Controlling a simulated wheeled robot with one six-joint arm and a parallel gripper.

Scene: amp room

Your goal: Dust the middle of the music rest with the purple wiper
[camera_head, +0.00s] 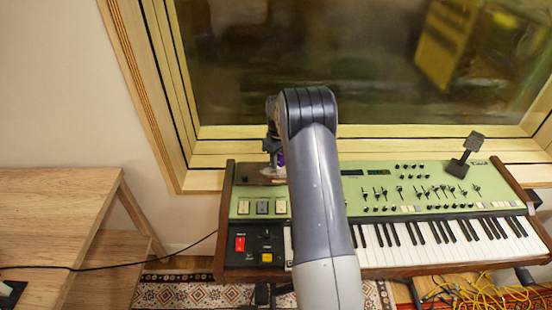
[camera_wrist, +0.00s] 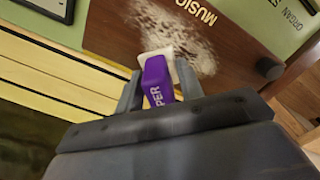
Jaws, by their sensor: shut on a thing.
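My gripper (camera_wrist: 158,88) is shut on the purple wiper (camera_wrist: 157,76), which has "PER" lettering showing and a white pad (camera_wrist: 150,57) at its far end. The music rest (camera_wrist: 120,40) is a dark brown panel with "MUSIC" lettering, partly cut off by the frame. A pale, speckled dust patch (camera_wrist: 178,32) lies on it. The pad is at the near edge of this patch; I cannot tell whether it touches the panel. In the head view the music rest (camera_head: 262,180) is mostly hidden behind my arm, with a bit of the purple wiper (camera_head: 281,159) showing.
The green keyboard (camera_head: 372,172) carries sliders, knobs and a small dark upright device (camera_head: 465,152) at right. A dark round knob (camera_wrist: 269,68) stands near the music rest's end. A window (camera_head: 340,60) is behind. A wooden desk (camera_head: 60,215) stands at left; yellow cables (camera_head: 485,295) lie below right.

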